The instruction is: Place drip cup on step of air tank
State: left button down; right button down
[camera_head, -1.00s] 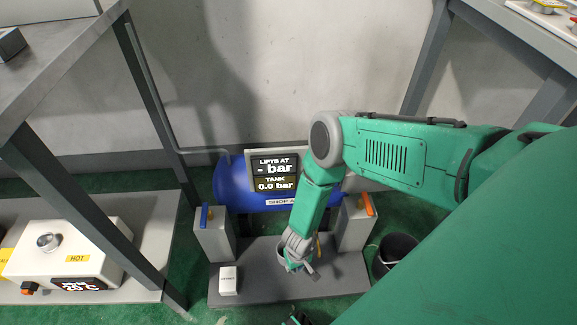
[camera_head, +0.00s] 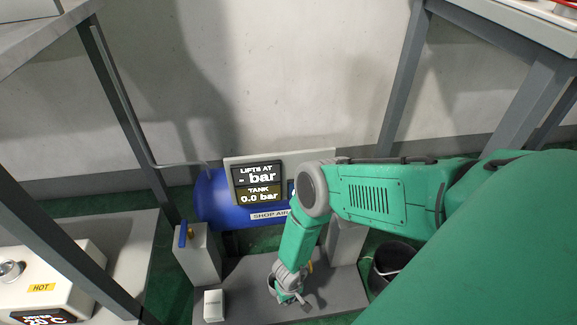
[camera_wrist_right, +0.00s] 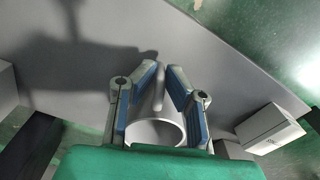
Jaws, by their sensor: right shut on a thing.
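The drip cup is a light grey round cup (camera_wrist_right: 150,108) in the right wrist view, its open mouth turned toward the camera. My right gripper (camera_wrist_right: 160,80) is shut on its wall, with blue-padded fingers on both sides. In the head view the right gripper (camera_head: 288,294) points down over the grey step (camera_head: 240,275) in front of the blue air tank (camera_head: 224,205). The step also fills much of the wrist view (camera_wrist_right: 220,62). Whether the cup touches the step cannot be told. My left gripper is out of view.
A small white box (camera_head: 213,306) stands on the step's left front. A grey post with a blue lever (camera_head: 198,255) is at the step's left. A dark bucket (camera_head: 384,270) stands right of the step. Table legs rise on both sides. My right arm hides part of the tank.

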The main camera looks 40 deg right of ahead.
jog(key=c, duration=1.6)
grip_release()
jog(key=shift+a, duration=0.1)
jog(key=s+r+n+p, duration=0.1)
jog(key=s+r, duration=0.3)
jog(key=r, duration=0.9)
jog(key=s+d+r+n+p, duration=0.1)
jog(key=s+r+p, duration=0.3)
jog(key=r, duration=0.9)
jog(key=s+r+n+p, duration=0.1)
jog(key=s+r+p, duration=0.2)
jog(key=r, duration=1)
jog(key=shift+s+d+r, duration=0.1)
jog(key=shift+s+d, duration=0.05)
jog(key=shift+s, duration=0.6)
jog(key=shift+s+d+r, duration=0.1)
jog(key=shift+s, duration=0.6)
notch_tip(320, 180, up, 10)
jog(key=p, duration=1)
jog(key=shift+f, duration=0.2)
